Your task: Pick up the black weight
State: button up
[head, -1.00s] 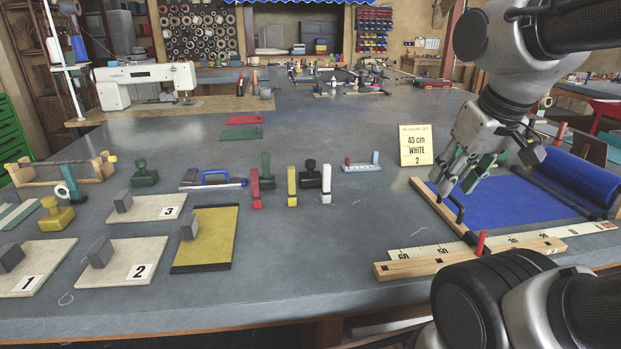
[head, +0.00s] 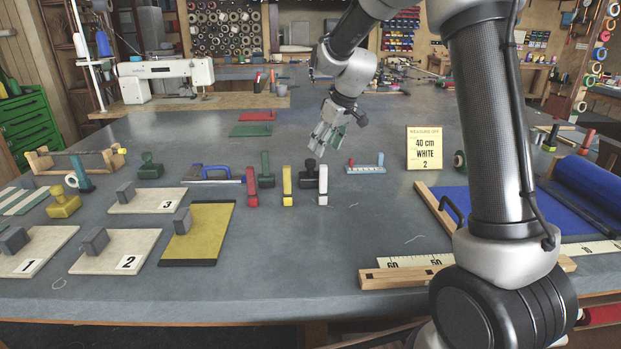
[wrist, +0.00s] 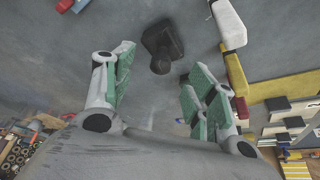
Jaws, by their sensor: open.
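The black weight (head: 309,174) stands upright on the grey table in the head view, between the yellow and white bars. In the wrist view the black weight (wrist: 163,45) shows its square base and round knob, lying ahead of and roughly between my fingers. My gripper (head: 325,141) is in the air just above and behind the weight in the head view. Its green-padded fingers are spread apart in the wrist view (wrist: 163,72), with nothing between them. The gripper is not touching the weight as far as I can see.

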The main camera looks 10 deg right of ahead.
aim_at(310, 160)
jog(key=w+f, duration=0.1)
jog(key=f, duration=0.1)
jog(key=w+a+f, duration=0.1)
jog(key=shift+w+a+f, duration=0.15)
jog(key=shift+a+f, duration=0.05)
jog(key=shift+f, duration=0.15)
jog(key=x, duration=0.2)
jog(key=a+x, duration=0.1)
jog(key=x, duration=0.2)
jog(key=shift+w+a, duration=0.1)
jog(key=shift+w, duration=0.2)
jog(key=c, duration=1.1)
jog(key=shift+r, duration=0.1)
jog(key=shift+r, duration=0.45)
notch_tip(310, 160, up, 17)
jog(key=shift+r, duration=0.1)
